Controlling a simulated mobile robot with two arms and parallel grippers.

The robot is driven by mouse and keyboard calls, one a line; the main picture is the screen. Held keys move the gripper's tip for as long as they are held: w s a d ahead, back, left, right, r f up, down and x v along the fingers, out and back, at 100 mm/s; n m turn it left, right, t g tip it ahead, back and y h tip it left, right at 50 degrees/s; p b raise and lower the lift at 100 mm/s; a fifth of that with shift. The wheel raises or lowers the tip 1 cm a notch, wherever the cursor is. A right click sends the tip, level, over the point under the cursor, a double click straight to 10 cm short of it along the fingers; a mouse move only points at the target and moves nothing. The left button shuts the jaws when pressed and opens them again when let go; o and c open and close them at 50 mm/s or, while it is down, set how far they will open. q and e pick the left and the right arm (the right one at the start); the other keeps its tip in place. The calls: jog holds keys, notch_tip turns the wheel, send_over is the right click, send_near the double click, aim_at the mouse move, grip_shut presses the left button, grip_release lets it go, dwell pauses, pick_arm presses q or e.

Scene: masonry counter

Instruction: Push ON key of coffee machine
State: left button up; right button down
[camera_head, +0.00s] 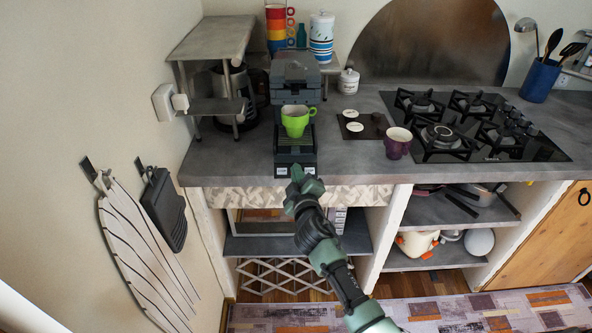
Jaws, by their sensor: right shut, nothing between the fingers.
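The dark grey coffee machine (297,93) stands on the counter near its front edge. A green cup (296,121) sits on its tray under the head. The low front of the machine's base has small white-marked keys (282,171); I cannot read which is ON. My right gripper (297,171) is shut and empty, its tip at the front of this base and overlapping it in the picture. I cannot tell whether the tip touches a key. My left gripper is not in view.
A purple cup (397,143) and a dark mat with white lids (361,125) are right of the machine, before the gas hob (470,128). A metal shelf (213,60) with a kettle stands left. Open shelves lie below the counter.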

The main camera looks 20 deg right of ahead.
jog(key=shift+s+r, duration=0.2)
jog(key=s+a+r+p, duration=0.1)
jog(key=s+r+p, duration=0.2)
jog(key=r+p, duration=0.1)
jog(key=shift+s+r+p, duration=0.3)
jog(key=shift+s+p, duration=0.05)
jog(key=shift+p, duration=0.05)
dwell(1.4)
